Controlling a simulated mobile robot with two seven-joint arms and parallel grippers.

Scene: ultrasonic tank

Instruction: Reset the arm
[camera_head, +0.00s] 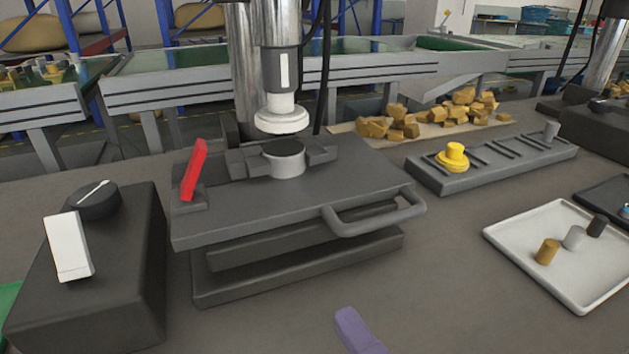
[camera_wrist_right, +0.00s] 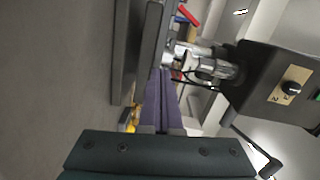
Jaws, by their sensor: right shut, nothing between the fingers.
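My right gripper (camera_head: 357,332) shows at the bottom middle of the head view as a purple fingertip, over the bench in front of the machine. In the right wrist view its purple fingers (camera_wrist_right: 160,98) lie together with nothing between them. It is apart from the machine's grey platform (camera_head: 300,208) and its handle (camera_head: 375,215). My left gripper is not in the head view.
A black control box (camera_head: 88,270) with a knob and white switch stands at left. A red lever (camera_head: 194,170) is on the platform. At right are a grey rack (camera_head: 490,165) with a yellow piece and a white tray (camera_head: 520,240) holding cylinders.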

